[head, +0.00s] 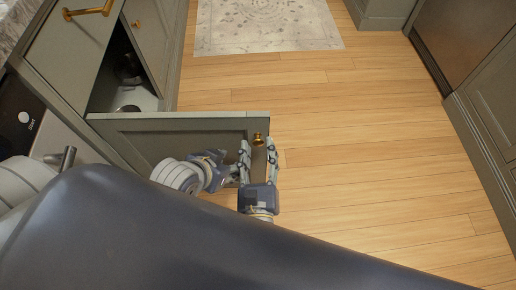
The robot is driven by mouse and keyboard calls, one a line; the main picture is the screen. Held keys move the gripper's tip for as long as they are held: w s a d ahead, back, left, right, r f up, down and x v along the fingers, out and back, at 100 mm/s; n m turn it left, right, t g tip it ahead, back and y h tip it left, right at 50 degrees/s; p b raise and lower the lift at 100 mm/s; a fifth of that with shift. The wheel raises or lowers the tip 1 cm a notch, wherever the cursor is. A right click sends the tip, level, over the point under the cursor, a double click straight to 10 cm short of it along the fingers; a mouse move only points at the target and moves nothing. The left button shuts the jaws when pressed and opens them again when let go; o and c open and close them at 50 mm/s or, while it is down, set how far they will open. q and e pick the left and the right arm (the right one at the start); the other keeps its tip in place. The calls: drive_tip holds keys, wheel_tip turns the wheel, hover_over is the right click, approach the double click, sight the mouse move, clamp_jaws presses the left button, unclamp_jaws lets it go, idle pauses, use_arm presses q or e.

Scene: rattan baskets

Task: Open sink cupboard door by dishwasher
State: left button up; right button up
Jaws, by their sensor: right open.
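The grey-green sink cupboard door (180,133) next to the dishwasher (28,118) stands swung out, roughly square to the cabinet front. Its brass knob (258,140) is near the free edge. My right gripper (257,147) is open, with its two fingers pointing up the picture on either side of the knob; I cannot tell whether they touch it. My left gripper (236,176) is just left of the right one, close to the door face. Its fingertips are small and partly overlapped, so its opening is unclear. Part of the door is hidden behind my grippers.
The dark cupboard opening (115,72) shows a pale item (133,98) inside. A drawer with a brass handle (88,11) is above. Wooden floor (350,140) is clear to the right; a rug (262,22) lies beyond.

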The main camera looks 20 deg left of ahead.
drive_tip(key=v, duration=0.7)
drive_tip(key=shift+s, duration=0.25)
drive_tip(key=shift+d+f, duration=0.1)
